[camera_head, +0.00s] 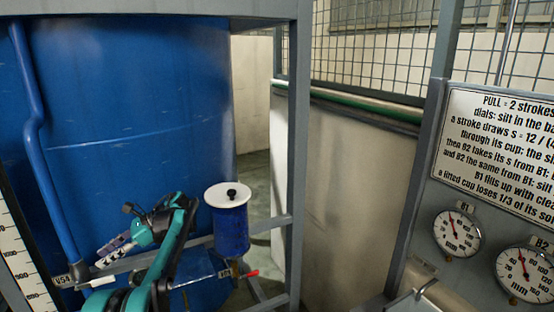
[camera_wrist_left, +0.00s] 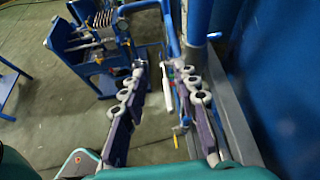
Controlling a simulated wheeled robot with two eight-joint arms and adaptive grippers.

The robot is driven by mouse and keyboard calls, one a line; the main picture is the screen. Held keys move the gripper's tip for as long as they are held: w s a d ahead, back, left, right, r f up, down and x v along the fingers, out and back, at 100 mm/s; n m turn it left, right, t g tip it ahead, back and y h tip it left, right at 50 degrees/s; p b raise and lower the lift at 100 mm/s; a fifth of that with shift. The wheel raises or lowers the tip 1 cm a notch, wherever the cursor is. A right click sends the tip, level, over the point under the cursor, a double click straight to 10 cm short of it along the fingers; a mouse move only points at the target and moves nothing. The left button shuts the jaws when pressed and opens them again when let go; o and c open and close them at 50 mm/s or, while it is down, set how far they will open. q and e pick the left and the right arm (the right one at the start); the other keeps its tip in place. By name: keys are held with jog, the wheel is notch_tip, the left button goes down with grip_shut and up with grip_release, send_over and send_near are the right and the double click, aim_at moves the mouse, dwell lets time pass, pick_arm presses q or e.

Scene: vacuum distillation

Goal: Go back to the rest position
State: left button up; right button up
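My left gripper (camera_head: 113,248) is at the lower left of the head view, at the end of my teal arm, near the big blue tank (camera_head: 130,110). In the left wrist view its two purple fingers with grey pads (camera_wrist_left: 161,72) stand apart with nothing held between them. A white lever handle (camera_wrist_left: 167,90) shows between and beyond the fingers, apart from them as far as I can tell. A white handle (camera_head: 99,282) by the V54 label also shows below the gripper in the head view. My right gripper is in neither view.
A blue canister with a white lid (camera_head: 228,215) stands close right of my left arm, above a red-handled valve (camera_head: 248,274). Grey frame posts (camera_head: 298,150) rise beside it. A panel with a sign (camera_head: 500,145) and gauges B1 (camera_head: 457,234) and B2 (camera_head: 524,275) stands at right.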

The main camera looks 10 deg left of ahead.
pick_arm(q)
jog(key=s+d+f+n+t+h+b, duration=0.3)
jog(key=s+d+f, duration=0.3)
jog(key=d, duration=0.6)
jog(key=s+d+f+n+t+h+b, duration=0.3)
jog(key=s+d+f+t, duration=0.3)
jog(key=d, duration=0.7)
jog(key=s+d+f+n+t+h+b, duration=0.4)
jog(key=s+d+f, duration=0.3)
jog(key=d, duration=0.6)
notch_tip(320, 180, down, 2)
jog(key=shift+s+f+n+t+h, duration=0.15)
jog(key=shift+s+n+t+h, duration=0.15)
jog(key=shift+s+n+h, duration=0.15)
